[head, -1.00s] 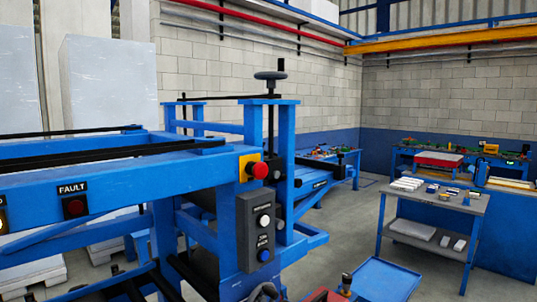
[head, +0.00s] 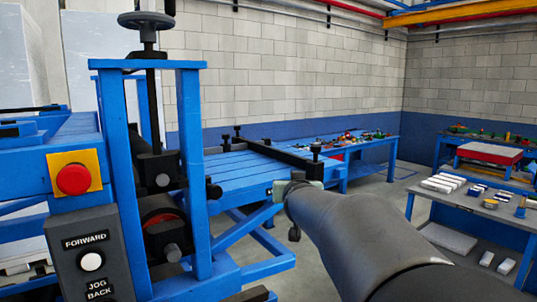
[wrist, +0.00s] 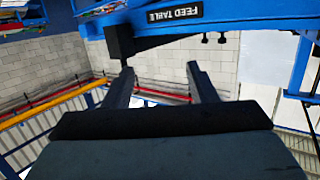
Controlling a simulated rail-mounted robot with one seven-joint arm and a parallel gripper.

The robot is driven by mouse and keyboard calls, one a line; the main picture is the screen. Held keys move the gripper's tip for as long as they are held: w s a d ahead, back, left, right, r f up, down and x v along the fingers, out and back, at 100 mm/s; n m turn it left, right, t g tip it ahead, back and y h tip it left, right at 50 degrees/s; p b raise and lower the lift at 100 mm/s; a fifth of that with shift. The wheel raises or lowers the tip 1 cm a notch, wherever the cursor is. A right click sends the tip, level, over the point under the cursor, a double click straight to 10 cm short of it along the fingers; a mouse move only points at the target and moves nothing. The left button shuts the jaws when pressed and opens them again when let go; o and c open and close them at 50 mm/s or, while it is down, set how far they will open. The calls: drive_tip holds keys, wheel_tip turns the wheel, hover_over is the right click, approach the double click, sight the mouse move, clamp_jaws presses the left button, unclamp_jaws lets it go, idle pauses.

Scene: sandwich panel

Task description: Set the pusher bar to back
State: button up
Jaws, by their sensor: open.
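The pusher bar (head: 280,153) is a long black bar lying across the blue slatted feed table (head: 225,168) in the head view. A black upright knob stands at its near right end. My gripper is partly hidden behind my own arm in the head view, at the near edge of the table by that end. In the wrist view my gripper (wrist: 158,76) has two dark fingers spread apart with nothing between them. A black block (wrist: 120,42), seemingly the bar's end, is just beyond the left fingertip. I cannot tell if they touch. The FEED TABLE label (wrist: 168,15) shows upside down.
A blue roller frame with a handwheel (head: 145,20) stands left of the table. A red button (head: 73,179) and a grey control box (head: 90,255) are on its near side. A workbench (head: 455,205) with white pieces stands at the right.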

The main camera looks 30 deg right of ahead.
sight(316, 150)
drive_tip(key=d+r+m+h, duration=0.2)
drive_tip(key=d+r+h, duration=0.25)
drive_tip(key=d, duration=0.25)
drive_tip(key=shift+y, duration=0.25)
drive_tip(key=p+x, duration=0.1)
drive_tip(key=x, duration=1)
drive_tip(key=r+p+x, duration=0.1)
drive_tip(key=x, duration=0.4)
drive_tip(key=shift+w+p, duration=0.35)
drive_tip(key=shift+w, duration=0.05)
clamp_jaws()
